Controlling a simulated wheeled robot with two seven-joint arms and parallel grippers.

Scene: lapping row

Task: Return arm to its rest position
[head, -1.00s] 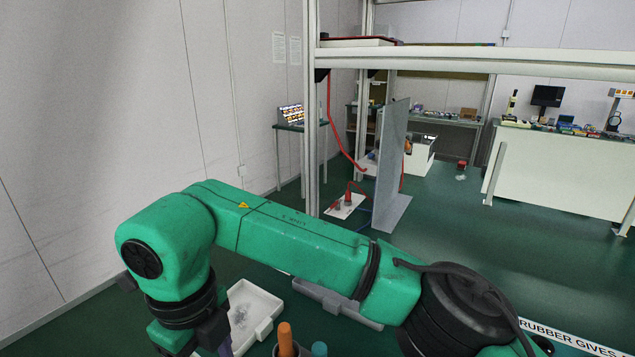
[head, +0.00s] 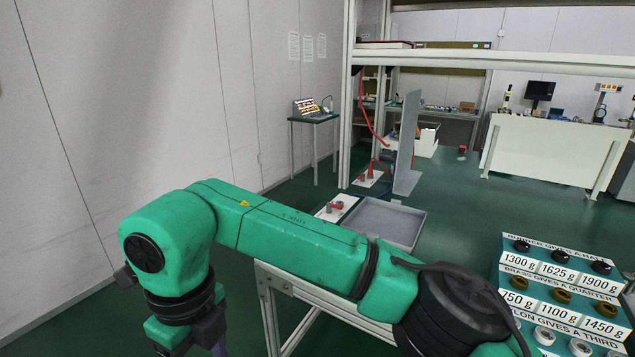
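My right arm (head: 290,245), green with black joints, comes in from the lower right. It reaches left across the picture and bends down at a rounded joint at the left. My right gripper (head: 216,342) is cut off by the bottom edge, below the black wrist ring. Only dark grey parts of it show, and its fingertips are out of sight, so I cannot tell if it is open or holds anything. My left arm and gripper are not in view.
A grey tray (head: 408,228) and a white plate with red fittings (head: 336,208) lie behind my arm. A labelled weight rack (head: 565,285) stands at lower right. A metal frame leg (head: 271,320) is below the arm. Green floor (head: 455,195) is open beyond.

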